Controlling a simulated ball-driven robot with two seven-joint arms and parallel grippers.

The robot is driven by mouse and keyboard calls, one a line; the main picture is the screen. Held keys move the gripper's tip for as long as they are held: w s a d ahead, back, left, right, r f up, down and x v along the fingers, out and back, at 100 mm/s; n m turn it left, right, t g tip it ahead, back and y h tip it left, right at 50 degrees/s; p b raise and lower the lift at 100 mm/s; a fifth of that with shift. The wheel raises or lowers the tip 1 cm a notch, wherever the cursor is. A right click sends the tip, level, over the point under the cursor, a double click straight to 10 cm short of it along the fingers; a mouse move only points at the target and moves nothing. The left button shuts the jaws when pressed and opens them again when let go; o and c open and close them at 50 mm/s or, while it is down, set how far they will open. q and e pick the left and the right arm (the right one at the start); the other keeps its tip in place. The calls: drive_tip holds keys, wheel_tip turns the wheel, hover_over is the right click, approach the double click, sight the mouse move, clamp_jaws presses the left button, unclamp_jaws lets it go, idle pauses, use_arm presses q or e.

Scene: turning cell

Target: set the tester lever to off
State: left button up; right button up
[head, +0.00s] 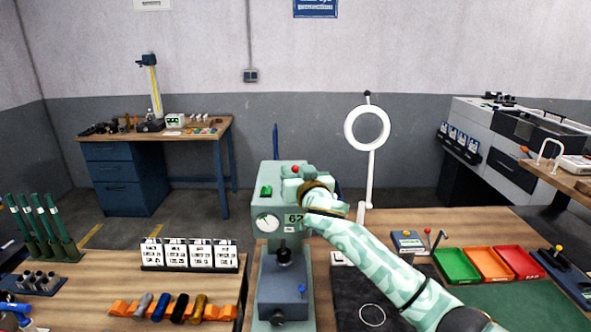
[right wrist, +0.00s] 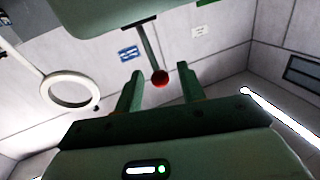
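The green tester (head: 270,190) stands at the middle of the head view, with a dial, a green button and a "62" display on its front. Its lever ends in a red ball knob (head: 295,169) near the top. In the right wrist view the dark lever (right wrist: 149,45) comes down from the green housing, and its red knob (right wrist: 160,79) is between the fingertips, with gaps on both sides. My right gripper (head: 298,180) is at the tester's upper right; its fingers (right wrist: 158,88) are open and empty. Its fingertips are hard to make out in the head view. My left gripper is not in view.
A white ring lamp (head: 351,128) stands behind, right of the tester. Green, orange and red trays (head: 456,266) lie on the right bench. A white card rack (head: 146,254) and an orange tool holder (head: 120,309) are at left. A bare floor gap lies left of the tester.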

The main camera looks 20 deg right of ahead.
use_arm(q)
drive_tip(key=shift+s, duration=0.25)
use_arm(e)
drive_tip(key=shift+w, duration=0.75)
